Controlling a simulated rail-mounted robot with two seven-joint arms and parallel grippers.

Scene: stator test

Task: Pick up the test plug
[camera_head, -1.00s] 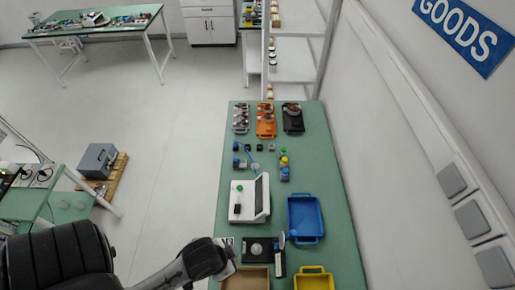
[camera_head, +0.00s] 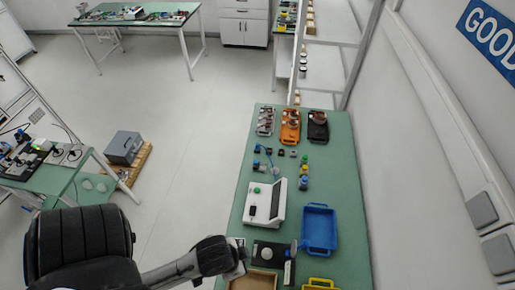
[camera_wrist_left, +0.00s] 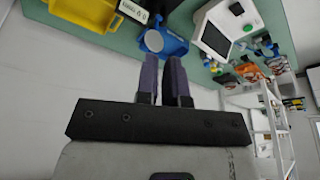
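I cannot tell for sure which small part is the test plug. Small blue and dark parts (camera_head: 257,165) lie on the green table behind the white tester (camera_head: 258,203), with a thin blue curved line beside them. The tester also shows in the left wrist view (camera_wrist_left: 212,38). My left arm reaches in from the lower left to the table's left edge; its fingertips cannot be made out in the head view. In the left wrist view my left gripper (camera_wrist_left: 164,62) has two dark fingers with a narrow gap and nothing visible between them. My right gripper is out of view.
A blue tray (camera_head: 320,247) and a yellow tray (camera_head: 319,286) stand at the table's right. A black plate (camera_head: 256,262) and a cardboard-coloured box (camera_head: 252,280) are near the front. Several filled trays stand at the far end, including an orange one (camera_head: 290,140). A wall bounds the right.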

